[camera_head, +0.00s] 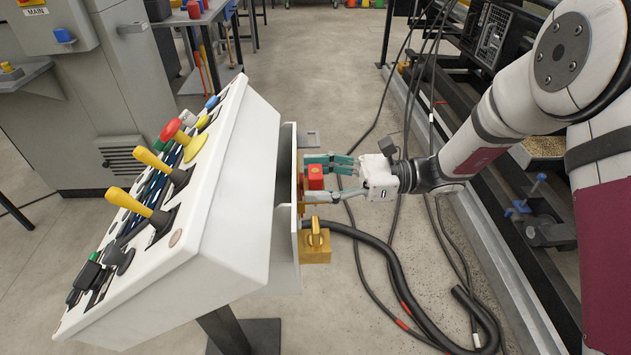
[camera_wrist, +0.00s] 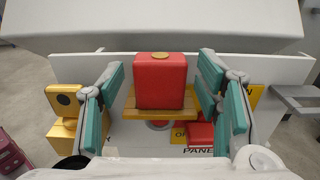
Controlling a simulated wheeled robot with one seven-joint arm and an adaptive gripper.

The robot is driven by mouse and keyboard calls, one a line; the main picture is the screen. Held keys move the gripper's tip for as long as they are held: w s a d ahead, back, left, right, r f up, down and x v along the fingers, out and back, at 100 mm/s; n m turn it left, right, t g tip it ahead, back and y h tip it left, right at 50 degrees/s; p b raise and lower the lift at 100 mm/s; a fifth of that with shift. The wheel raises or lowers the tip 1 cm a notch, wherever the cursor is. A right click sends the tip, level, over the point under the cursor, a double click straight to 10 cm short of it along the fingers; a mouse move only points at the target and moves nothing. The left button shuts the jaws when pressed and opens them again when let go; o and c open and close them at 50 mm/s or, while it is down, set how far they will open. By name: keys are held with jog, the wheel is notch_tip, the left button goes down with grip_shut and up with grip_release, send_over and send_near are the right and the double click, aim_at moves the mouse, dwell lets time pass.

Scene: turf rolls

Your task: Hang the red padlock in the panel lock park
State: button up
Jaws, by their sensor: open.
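The red padlock (camera_wrist: 160,82) is upright at a small yellow-brown ledge on the pale panel in the wrist view. It also shows in the head view (camera_head: 315,174), at the right side of the white console. My gripper (camera_wrist: 163,66) is open, with one teal finger on each side of the padlock and visible gaps between. The padlock's shackle is hidden, so I cannot tell whether it is hooked on anything. The panel lock park (camera_wrist: 155,114) appears to be this ledge, with a partly covered "PANEL" label below it.
A yellow padlock (camera_head: 316,246) hangs beside the park, below my fingers; it is at left in the wrist view (camera_wrist: 66,115). Another red piece (camera_wrist: 200,133) is low on the right. Levers top the console (camera_head: 235,215). A black hose (camera_head: 385,262) lies on the floor.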

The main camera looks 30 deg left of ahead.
jog(key=shift+s+a, duration=0.15)
jog(key=shift+a, duration=0.15)
jog(key=c, duration=1.3)
jog(key=shift+r, duration=0.1)
